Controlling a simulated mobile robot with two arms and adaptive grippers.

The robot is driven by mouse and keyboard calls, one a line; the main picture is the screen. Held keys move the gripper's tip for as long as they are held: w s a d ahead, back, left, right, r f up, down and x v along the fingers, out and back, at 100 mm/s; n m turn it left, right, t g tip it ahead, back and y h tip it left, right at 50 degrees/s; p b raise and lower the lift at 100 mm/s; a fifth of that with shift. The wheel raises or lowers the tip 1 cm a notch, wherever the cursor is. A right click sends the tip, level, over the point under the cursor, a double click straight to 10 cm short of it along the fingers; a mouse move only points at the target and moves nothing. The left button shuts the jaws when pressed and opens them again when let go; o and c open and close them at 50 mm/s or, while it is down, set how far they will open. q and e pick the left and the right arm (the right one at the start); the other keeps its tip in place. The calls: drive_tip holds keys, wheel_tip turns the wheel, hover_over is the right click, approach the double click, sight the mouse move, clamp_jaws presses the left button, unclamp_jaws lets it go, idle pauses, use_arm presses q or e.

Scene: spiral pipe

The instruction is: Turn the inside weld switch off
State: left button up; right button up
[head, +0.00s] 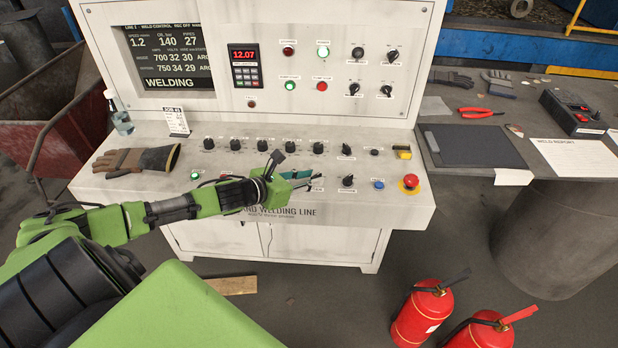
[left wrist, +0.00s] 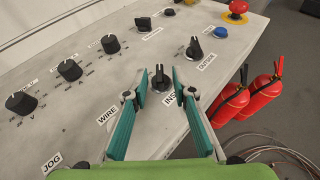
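The inside weld switch (left wrist: 160,86) is a black rotary knob on the sloping grey console panel (left wrist: 80,115). A label starting "INS" lies beside it, partly covered by a finger. Its pointer ridge points roughly away from my wrist. My left gripper (left wrist: 159,80) is open, its two teal fingers on either side of this knob, with gaps visible. In the head view my left gripper (head: 302,182) is low over the front of the panel and partly hides the knob. The similar outside knob (left wrist: 194,49) is just beyond it. My right gripper is not in view.
A blue button (head: 379,185) and a red emergency stop (head: 410,181) are to the right. More knobs line the panel. The screen (head: 168,60) reads "WELDING". A glove (head: 135,161) lies at left. Red extinguishers (head: 420,317) stand on the floor.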

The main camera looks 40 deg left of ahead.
use_arm(q)
clamp_jaws()
